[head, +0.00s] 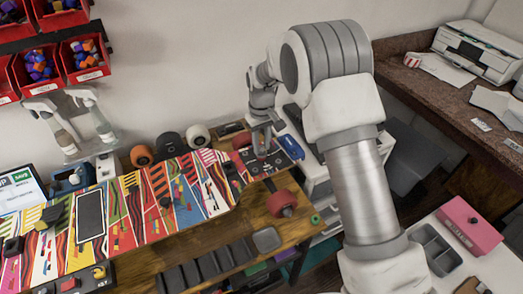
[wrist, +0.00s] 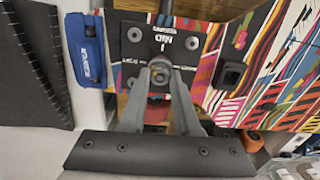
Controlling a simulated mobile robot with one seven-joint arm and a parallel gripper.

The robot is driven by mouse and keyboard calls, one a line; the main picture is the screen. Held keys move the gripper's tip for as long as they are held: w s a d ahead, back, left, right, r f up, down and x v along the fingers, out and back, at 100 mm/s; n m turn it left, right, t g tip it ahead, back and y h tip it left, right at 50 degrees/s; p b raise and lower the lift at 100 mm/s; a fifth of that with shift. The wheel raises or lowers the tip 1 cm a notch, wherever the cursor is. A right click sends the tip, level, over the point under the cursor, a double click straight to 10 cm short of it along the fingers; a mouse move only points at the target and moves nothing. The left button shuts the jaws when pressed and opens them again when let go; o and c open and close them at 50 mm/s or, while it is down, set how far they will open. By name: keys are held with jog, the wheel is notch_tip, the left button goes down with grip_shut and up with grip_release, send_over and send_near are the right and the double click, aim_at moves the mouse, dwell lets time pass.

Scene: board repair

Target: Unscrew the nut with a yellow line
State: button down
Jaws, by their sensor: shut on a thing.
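The skateboard (head: 165,192) with a colourful striped deck lies on the workbench; part of its deck also shows in the wrist view (wrist: 285,60). A black truck plate (wrist: 135,45) with several bolts sits at its end. My gripper (head: 264,145) is at this plate, at the right end of the board. In the wrist view my gripper (wrist: 160,72) has its fingertips closed around a small round grey nut (wrist: 160,74) at the plate. The fingers partly hide the nut, and I cannot make out a yellow line on it.
A blue tool (head: 291,147) lies beside the board's end. A red wheel (head: 282,203) sticks out near it. Several loose wheels, one orange (head: 141,155), stand behind the board. Black trays (head: 205,268) line the bench front. Red bins (head: 84,57) hang upper left.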

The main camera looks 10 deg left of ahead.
jog(key=n, duration=0.2)
jog(key=shift+n, duration=0.4)
jog(key=shift+n, duration=1.1)
jog(key=n, duration=0.3)
jog(key=shift+n, duration=0.3)
jog(key=c, duration=0.6)
grip_release()
jog(key=shift+c, duration=0.9)
